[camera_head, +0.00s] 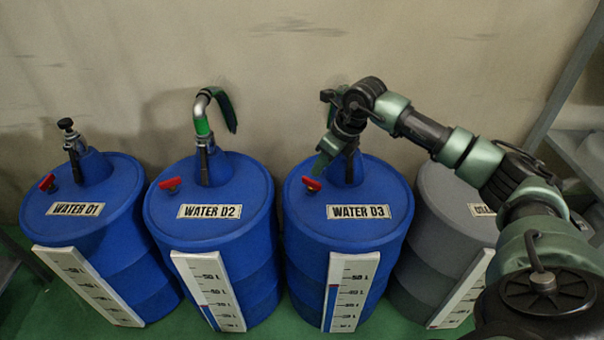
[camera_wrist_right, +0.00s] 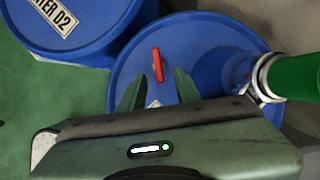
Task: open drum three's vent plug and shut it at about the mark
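Drum three (camera_head: 345,215) is the blue drum labelled WATER D3. Its red vent plug (camera_head: 311,184) is on the top, left of the pump neck. In the right wrist view the red plug (camera_wrist_right: 157,65) stands just beyond and between my right gripper's fingertips (camera_wrist_right: 155,80), which are apart; no contact shows. In the head view my right gripper (camera_head: 320,165) is just above the plug, pointing down. The gauge board (camera_head: 348,290) on drum three's front has a blue column reaching between the 40 and 50 marks. Whether the plug is open I cannot tell. My left gripper is not in view.
Blue drums WATER D1 (camera_head: 85,235) and WATER D2 (camera_head: 215,230) stand to the left, each with a red plug. A grey drum (camera_head: 440,215) stands right, partly behind my arm. A green-and-silver pump part (camera_wrist_right: 290,77) is right of my gripper in the wrist view.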

